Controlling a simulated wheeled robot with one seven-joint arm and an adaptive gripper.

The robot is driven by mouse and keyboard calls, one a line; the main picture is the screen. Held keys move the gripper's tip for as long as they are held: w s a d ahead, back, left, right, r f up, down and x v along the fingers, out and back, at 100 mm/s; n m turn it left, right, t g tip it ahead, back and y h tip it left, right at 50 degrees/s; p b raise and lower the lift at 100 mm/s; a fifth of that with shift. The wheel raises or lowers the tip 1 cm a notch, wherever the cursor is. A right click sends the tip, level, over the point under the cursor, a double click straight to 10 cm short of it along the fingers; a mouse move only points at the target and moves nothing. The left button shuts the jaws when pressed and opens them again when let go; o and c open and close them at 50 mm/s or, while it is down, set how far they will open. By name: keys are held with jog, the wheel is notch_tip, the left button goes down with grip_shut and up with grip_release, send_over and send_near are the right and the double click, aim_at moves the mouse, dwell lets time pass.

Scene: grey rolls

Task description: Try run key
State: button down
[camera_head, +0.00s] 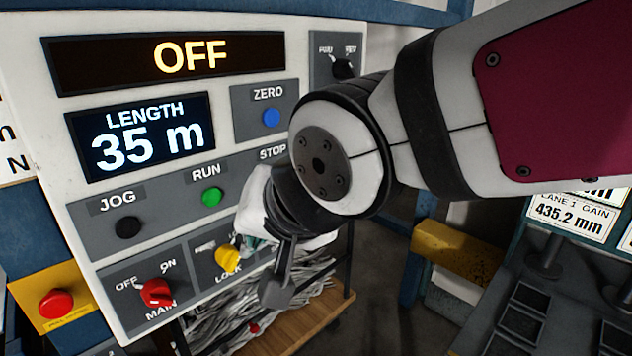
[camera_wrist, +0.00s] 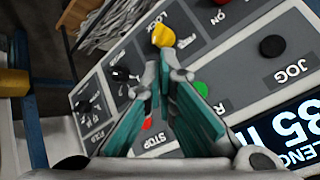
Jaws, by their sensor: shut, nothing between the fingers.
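The green RUN button (camera_head: 211,196) sits on the grey strip of the control panel, between the black JOG button (camera_head: 128,228) and the STOP label. It also shows in the wrist view (camera_wrist: 201,89), partly behind a finger. My gripper (camera_wrist: 165,68) is shut and empty, its teal-padded fingers in front of the panel near the yellow LOCK knob (camera_head: 228,256). In the head view my wrist hides most of the gripper and the STOP button. The wrist view shows a little of the red STOP button (camera_wrist: 147,123). The upper display (camera_head: 190,57) reads OFF.
The LENGTH display (camera_head: 145,138) reads 35 m. A blue ZERO button (camera_head: 270,117) and a red MAIN switch (camera_head: 155,292), apparently turned toward OFF, are on the panel. A red button on a yellow box (camera_head: 56,305) is at lower left. Grey strips lie on a wooden shelf below.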

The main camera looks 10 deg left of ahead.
aim_at(212, 197)
jog(key=shift+w+a, duration=0.1)
jog(key=shift+w+a+b, duration=0.4)
jog(key=shift+w+a, duration=0.95)
jog(key=shift+a, duration=0.3)
jog(key=shift+w+a+b, duration=0.35)
jog(key=shift+w+a, duration=1)
jog(key=shift+a, duration=0.3)
jog(key=shift+w+a, duration=0.1)
jog(key=shift+w+a, duration=0.15)
jog(key=shift+a, duration=0.05)
jog(key=shift+w+a, duration=0.3)
jog(key=shift+a, duration=0.05)
jog(key=shift+s+d+p, duration=0.4)
jog(key=shift+s+d, duration=0.15)
jog(key=shift+d, duration=0.1)
